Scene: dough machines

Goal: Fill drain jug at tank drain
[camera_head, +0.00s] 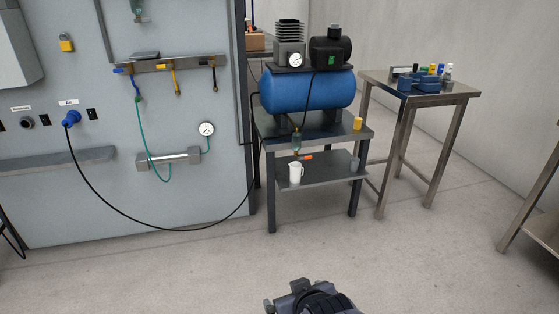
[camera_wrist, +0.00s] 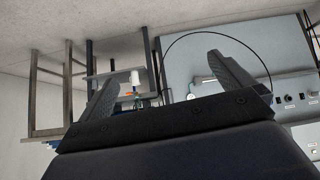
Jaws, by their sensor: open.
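The white drain jug (camera_head: 295,173) stands upright on the lower shelf (camera_head: 325,175) of the compressor stand. The blue tank (camera_head: 308,91) lies across the top of that stand. The tank drain, with an orange lever (camera_head: 306,157) and a greenish clear bowl (camera_head: 297,142) above it, hangs just above the jug. I cannot tell what is in the jug. In the wrist view the scene is upside down, and the jug (camera_wrist: 135,77) shows between the fingers, well beyond them. My gripper (camera_wrist: 163,67) is open and empty, apart from everything.
A side table (camera_head: 415,92) with tools stands to the right. A black hose (camera_head: 140,226) loops from the wall panel to the stand. The floor before the stand is clear.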

